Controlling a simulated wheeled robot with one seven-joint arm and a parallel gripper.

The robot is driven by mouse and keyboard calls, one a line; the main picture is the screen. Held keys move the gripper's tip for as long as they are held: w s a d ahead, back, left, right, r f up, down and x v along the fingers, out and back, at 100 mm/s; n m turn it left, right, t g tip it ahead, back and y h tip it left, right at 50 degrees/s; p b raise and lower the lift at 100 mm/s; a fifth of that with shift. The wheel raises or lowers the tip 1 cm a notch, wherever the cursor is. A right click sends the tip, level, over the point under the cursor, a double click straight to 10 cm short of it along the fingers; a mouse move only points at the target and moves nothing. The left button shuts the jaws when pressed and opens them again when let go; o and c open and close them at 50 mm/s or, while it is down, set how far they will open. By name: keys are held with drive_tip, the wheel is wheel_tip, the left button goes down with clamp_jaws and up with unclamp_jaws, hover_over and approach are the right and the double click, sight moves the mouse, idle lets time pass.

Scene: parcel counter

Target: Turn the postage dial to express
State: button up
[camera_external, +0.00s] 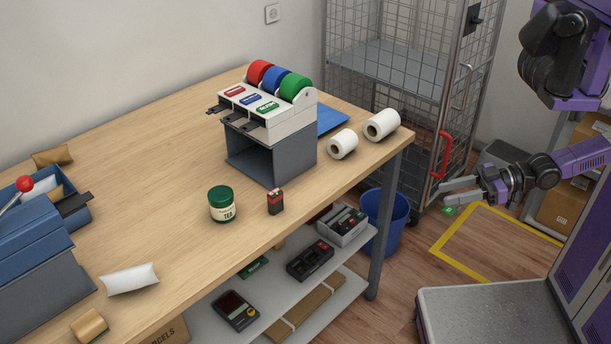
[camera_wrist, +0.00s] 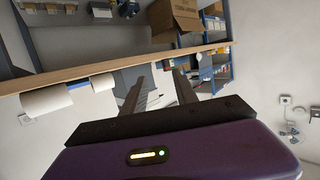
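No postage dial can be made out in either view. A blue and grey machine (camera_external: 30,245) with a red-knobbed lever (camera_external: 25,183) stands at the left end of the counter, cut off by the picture edge; I cannot tell whether it bears a dial. My gripper (camera_external: 462,192) is off the counter's right end, in front of the wire cage and far from that machine. Its two fingers are apart with nothing between them, as the wrist view (camera_wrist: 160,88) also shows.
The wooden counter (camera_external: 165,165) holds a label dispenser (camera_external: 270,155) with red, blue and green rolls, a tea jar (camera_external: 222,205), and white paper rolls (camera_external: 381,124) near its right end. A wire cage (camera_external: 400,60) and blue bin (camera_external: 386,212) stand beyond that end.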

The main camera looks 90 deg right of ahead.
sight(343, 225)
drive_tip(key=w+d+f+m+g+h+b, duration=0.1)
drive_tip(key=w+d+f+m+h+b, duration=0.1)
drive_tip(key=w+d+f, duration=0.5)
drive_tip(key=w+d+f+m+g+h+b, duration=0.1)
drive_tip(key=w+d+f, duration=0.6)
drive_tip(key=f, duration=1.1)
drive_tip(key=w+d+f+m+g+h+b, duration=0.1)
drive_tip(key=w+d+f+m+h+b, duration=0.2)
drive_tip(key=w+d+f, duration=0.4)
drive_tip(key=shift+w+d+f+m+g+h, duration=0.15)
drive_tip(key=shift+d+f+m+h, duration=0.2)
drive_tip(key=shift+d+f, duration=1.2)
drive_tip(key=shift+s+d+f+m+g+h, duration=0.15)
drive_tip(key=shift+d+f+m+h, duration=0.15)
drive_tip(key=shift+d+f, duration=1.2)
drive_tip(key=shift+w+d+f+b, duration=0.1)
drive_tip(key=shift+w+d+b, duration=0.2)
drive_tip(key=shift+w+b, duration=0.25)
clamp_jaws()
